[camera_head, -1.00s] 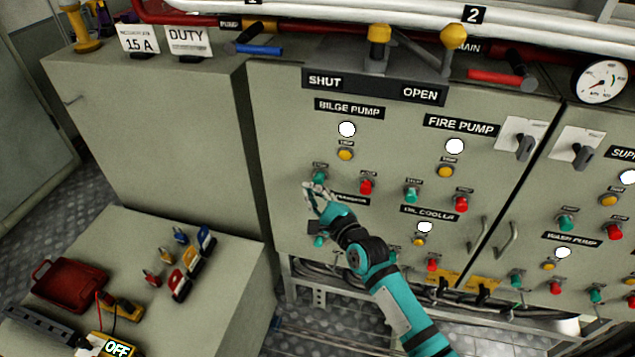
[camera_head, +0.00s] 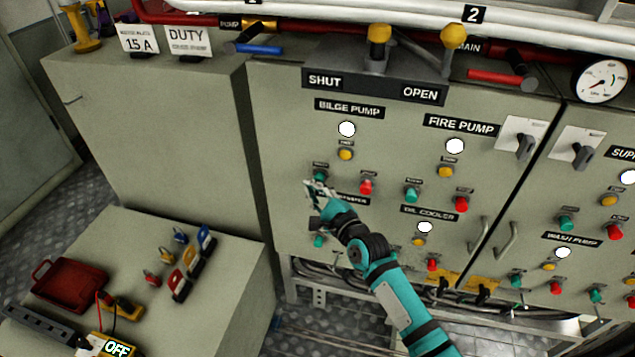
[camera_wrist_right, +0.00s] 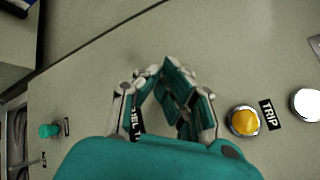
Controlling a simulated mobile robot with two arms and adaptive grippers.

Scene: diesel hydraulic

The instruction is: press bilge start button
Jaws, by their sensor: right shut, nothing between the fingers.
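The bilge pump section of the grey panel has a black BILGE PUMP label (camera_head: 349,109), a white lamp (camera_head: 347,129) and a yellow button (camera_head: 345,154). Below them are a green button (camera_head: 320,176), at the start position, and a red button (camera_head: 366,187). My right gripper (camera_head: 313,187) is shut and empty, its tips just below and left of the green button; whether they touch it I cannot tell. In the right wrist view the shut fingers (camera_wrist_right: 166,68) point at the panel; the yellow button (camera_wrist_right: 244,121) marked TRIP is beside them. The bilge green button is not visible there.
Fire pump buttons, green (camera_head: 412,194) and red (camera_head: 461,204), sit to the right. Another green button (camera_head: 318,241) lies below my gripper. A low grey cabinet (camera_head: 225,310) with a red box (camera_head: 70,285) stands at lower left. Panel handles (camera_head: 507,240) stick out at right.

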